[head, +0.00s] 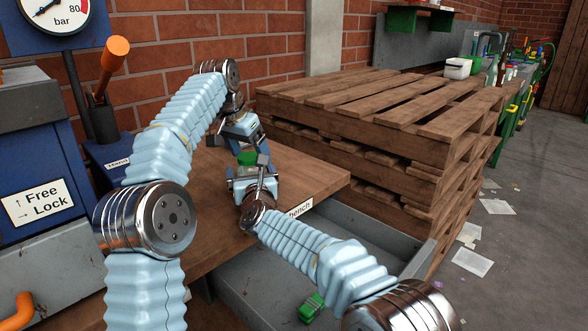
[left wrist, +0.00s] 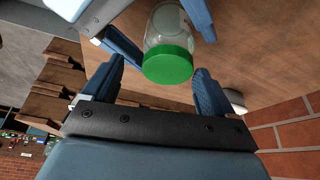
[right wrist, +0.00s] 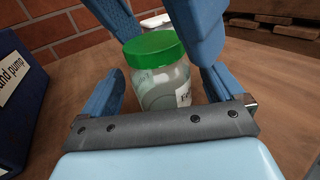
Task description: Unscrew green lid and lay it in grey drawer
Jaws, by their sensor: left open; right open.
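A clear glass jar (right wrist: 165,88) with a white label stands upright on the wooden bench (head: 310,180). The green lid (left wrist: 168,64) sits on its top; in the head view the lid (head: 247,158) shows between my two grippers. My left gripper (left wrist: 157,85) is open above the lid, its fingers on either side and apart from it. My right gripper (right wrist: 160,92) is open and level with the jar, its fingers on either side of the glass; I cannot tell whether they touch. The grey drawer (head: 392,236) is pulled out below the bench.
A small green object (head: 312,308) lies in the drawer. A tall stack of wooden pallets (head: 400,130) stands behind on the right. A white object (right wrist: 155,20) is behind the jar.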

